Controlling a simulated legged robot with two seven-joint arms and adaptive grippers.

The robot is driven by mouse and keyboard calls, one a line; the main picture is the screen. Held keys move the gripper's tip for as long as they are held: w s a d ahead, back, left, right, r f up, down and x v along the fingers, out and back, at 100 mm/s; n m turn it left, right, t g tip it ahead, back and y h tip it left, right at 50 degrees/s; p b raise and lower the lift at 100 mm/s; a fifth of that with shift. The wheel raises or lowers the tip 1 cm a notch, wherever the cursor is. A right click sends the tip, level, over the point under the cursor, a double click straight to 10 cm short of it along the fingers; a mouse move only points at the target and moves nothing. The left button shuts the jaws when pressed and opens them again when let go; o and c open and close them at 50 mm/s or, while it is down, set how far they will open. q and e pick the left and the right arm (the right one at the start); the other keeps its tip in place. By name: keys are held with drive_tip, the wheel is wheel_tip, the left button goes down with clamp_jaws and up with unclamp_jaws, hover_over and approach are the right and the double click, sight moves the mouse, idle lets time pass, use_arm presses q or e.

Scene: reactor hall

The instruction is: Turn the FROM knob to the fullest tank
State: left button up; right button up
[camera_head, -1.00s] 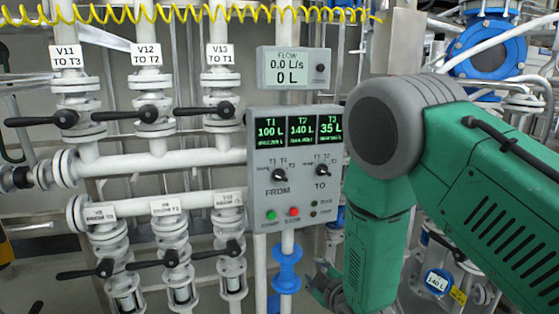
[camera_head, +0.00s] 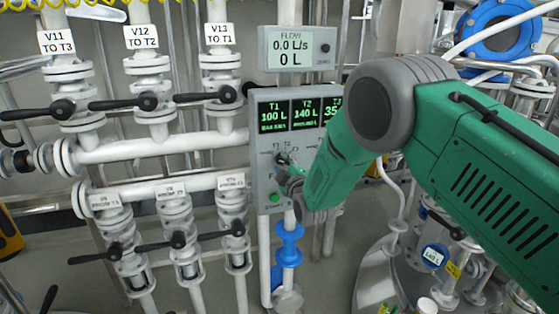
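The grey control panel (camera_head: 257,175) has lit displays: T1 reads 100 L (camera_head: 271,115), T2 reads 140 L (camera_head: 306,112), and T3 (camera_head: 332,110) reads 35, partly covered by my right arm. The dark FROM knob (camera_head: 282,158) sits below the T1 display, at the tip of my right gripper (camera_head: 290,172). The gripper is at the panel face, against or just in front of the knob; contact and finger opening are too small to tell. My green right forearm hides the TO knob and the panel's lower right. My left gripper is out of view.
A flow meter (camera_head: 290,48) above the panel reads 0.0 L/s and 0 L. White pipes with black-handled valves (camera_head: 147,101) fill the left. A green button (camera_head: 275,197) lies below the FROM knob. A blue flanged pipe (camera_head: 500,30) is at upper right.

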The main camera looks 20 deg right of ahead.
drive_tip(key=shift+w, duration=0.55)
drive_tip(key=shift+w+d, duration=0.15)
drive_tip(key=shift+w, duration=0.15)
drive_tip(key=shift+w+d, duration=0.2)
drive_tip(key=shift+w, duration=0.05)
drive_tip(key=shift+w+d+f, duration=0.1)
drive_tip(key=shift+d, duration=0.2)
drive_tip(key=shift+a, duration=0.2)
drive_tip(key=c, duration=0.7)
drive_tip(key=shift+a, duration=0.15)
clamp_jaws()
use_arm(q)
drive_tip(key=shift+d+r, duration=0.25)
